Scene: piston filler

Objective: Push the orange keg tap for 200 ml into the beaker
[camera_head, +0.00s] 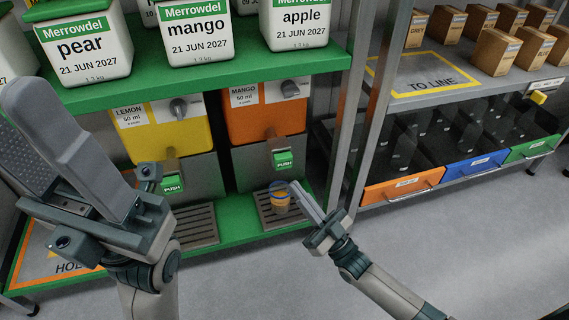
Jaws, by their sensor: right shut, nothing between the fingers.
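The orange keg (265,118) stands on the lower shelf. Its label reads MANGO, 50 ml a push. A green PUSH tap (283,160) sticks out of the grey front below it. A small beaker (279,198) stands on the drip grate under that tap, with orange and blue showing on it. Its right side is partly covered by my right gripper. My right gripper (303,194) is shut and empty, in front of and right of the beaker, below the tap. My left gripper (42,135) is raised near the camera at the left, its fingers apart and empty.
A yellow LEMON keg (165,128) with its own PUSH tap (173,184) stands to the left. Merrowdel tubs line the green shelf (215,75) above. A metal post (372,120) rises to the right, beside a rack with coloured bins (402,188) and boxes.

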